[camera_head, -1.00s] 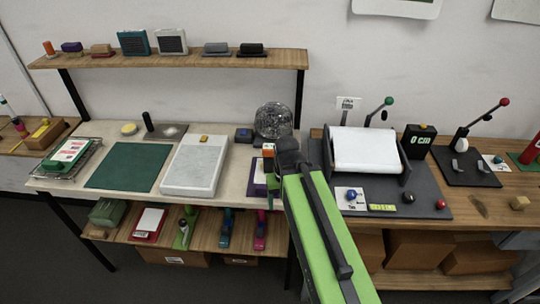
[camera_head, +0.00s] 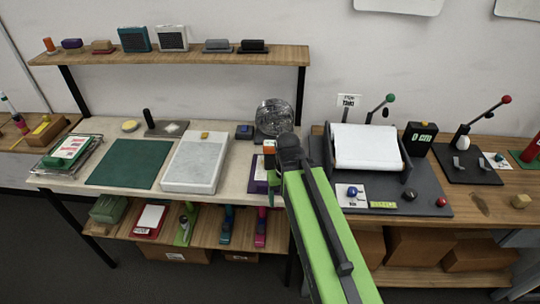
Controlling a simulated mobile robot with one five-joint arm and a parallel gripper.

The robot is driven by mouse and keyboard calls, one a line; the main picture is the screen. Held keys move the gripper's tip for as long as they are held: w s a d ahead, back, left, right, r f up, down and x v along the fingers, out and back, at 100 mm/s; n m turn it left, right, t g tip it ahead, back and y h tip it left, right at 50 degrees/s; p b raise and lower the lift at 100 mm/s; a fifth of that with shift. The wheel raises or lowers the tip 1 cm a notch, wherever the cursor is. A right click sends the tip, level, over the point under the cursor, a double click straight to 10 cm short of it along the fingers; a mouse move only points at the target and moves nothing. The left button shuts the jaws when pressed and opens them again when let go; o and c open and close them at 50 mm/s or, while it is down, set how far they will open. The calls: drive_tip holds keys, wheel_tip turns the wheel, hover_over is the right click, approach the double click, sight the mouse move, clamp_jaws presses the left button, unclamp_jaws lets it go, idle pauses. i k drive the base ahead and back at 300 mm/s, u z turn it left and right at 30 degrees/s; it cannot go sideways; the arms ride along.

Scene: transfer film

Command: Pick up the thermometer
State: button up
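I cannot single out a thermometer for certain in the head view. My green arm reaches from the bottom up to the right end of the light workbench (camera_head: 75,168). The end of my arm, with my gripper (camera_head: 284,150), is over that end of the bench, and its fingers are too hidden to read. A small orange and white item (camera_head: 269,148) shows just left of it, and a purple item (camera_head: 259,176) lies below, partly covered by my arm. Whether anything is held cannot be seen.
A white slab (camera_head: 195,163) and a green mat (camera_head: 129,163) lie to the left. A white roller machine (camera_head: 367,148) stands to the right. A shelf (camera_head: 190,57) holds several small devices. Handled tools (camera_head: 226,224) stand below.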

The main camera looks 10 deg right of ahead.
sight(268, 150)
drive_tip(key=u, duration=6)
drive_tip(key=i, duration=0.15)
drive_tip(key=z, duration=2.6)
drive_tip(key=k, duration=0.9)
drive_tip(key=z, duration=1.6)
drive_tip(key=i, duration=1)
drive_tip(key=u, duration=0.1)
